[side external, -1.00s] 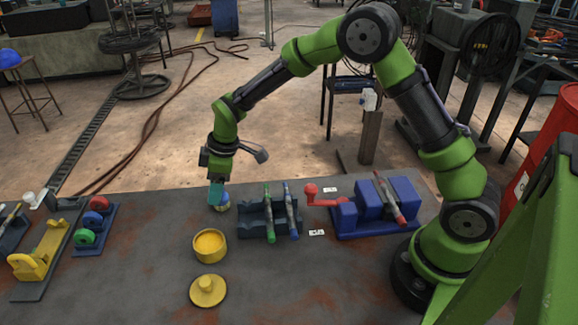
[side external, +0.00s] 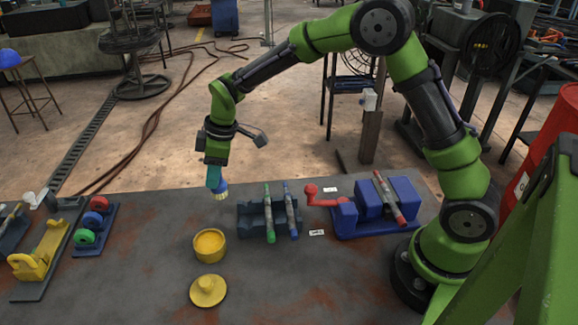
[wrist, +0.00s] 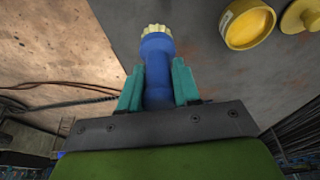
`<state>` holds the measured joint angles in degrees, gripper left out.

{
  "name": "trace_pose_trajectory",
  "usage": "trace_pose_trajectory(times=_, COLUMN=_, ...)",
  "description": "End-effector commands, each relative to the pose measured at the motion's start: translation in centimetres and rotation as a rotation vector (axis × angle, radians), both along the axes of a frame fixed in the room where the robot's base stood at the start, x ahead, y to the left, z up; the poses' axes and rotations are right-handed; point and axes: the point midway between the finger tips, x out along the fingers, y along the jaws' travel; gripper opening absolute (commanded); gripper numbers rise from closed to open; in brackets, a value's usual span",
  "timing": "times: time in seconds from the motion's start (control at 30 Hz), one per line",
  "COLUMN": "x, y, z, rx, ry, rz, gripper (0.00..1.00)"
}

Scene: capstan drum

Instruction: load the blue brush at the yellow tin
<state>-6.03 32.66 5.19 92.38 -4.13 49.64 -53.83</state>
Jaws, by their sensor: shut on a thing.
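My gripper (side external: 214,178) is shut on the blue brush (side external: 221,190) and holds it above the table, behind the yellow tin. In the wrist view the blue brush (wrist: 156,62) sits between the teal fingers of my gripper (wrist: 158,82), its pale bristles pointing away from the palm. The yellow tin (side external: 209,246) stands open on the table, with yellow contents showing inside. It also shows in the wrist view (wrist: 247,25) at the upper right, apart from the brush. The yellow lid (side external: 208,291) with a knob lies in front of the tin.
A dark rack (side external: 257,222) with a green and a blue marker-like stick stands right of the tin. A blue fixture (side external: 378,214) with a red crank (side external: 318,195) is farther right. A yellow bracket (side external: 42,252) and a stand with coloured rings (side external: 95,222) are at left. The table between is clear.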

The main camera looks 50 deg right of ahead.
Motion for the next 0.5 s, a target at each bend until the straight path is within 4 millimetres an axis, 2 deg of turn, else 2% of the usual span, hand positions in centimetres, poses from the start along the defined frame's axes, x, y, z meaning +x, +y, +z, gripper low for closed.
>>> trace_pose_trajectory(times=0.03, x=0.1, y=0.0, z=1.3, rx=0.002, ry=-0.007, rz=-0.001, gripper=0.01)
trace_pose_trajectory(times=0.1, x=0.1, y=0.0, z=2.7, rx=0.001, ry=-0.005, rz=0.0, gripper=0.01)
trace_pose_trajectory(times=0.27, x=-0.1, y=0.3, z=5.0, rx=0.003, ry=0.005, rz=0.002, gripper=0.01)
trace_pose_trajectory(times=0.37, x=-0.8, y=1.9, z=5.6, rx=0.021, ry=0.052, rz=0.004, gripper=0.01)
trace_pose_trajectory(times=0.5, x=-2.8, y=5.7, z=5.7, rx=0.056, ry=0.175, rz=0.006, gripper=0.01)
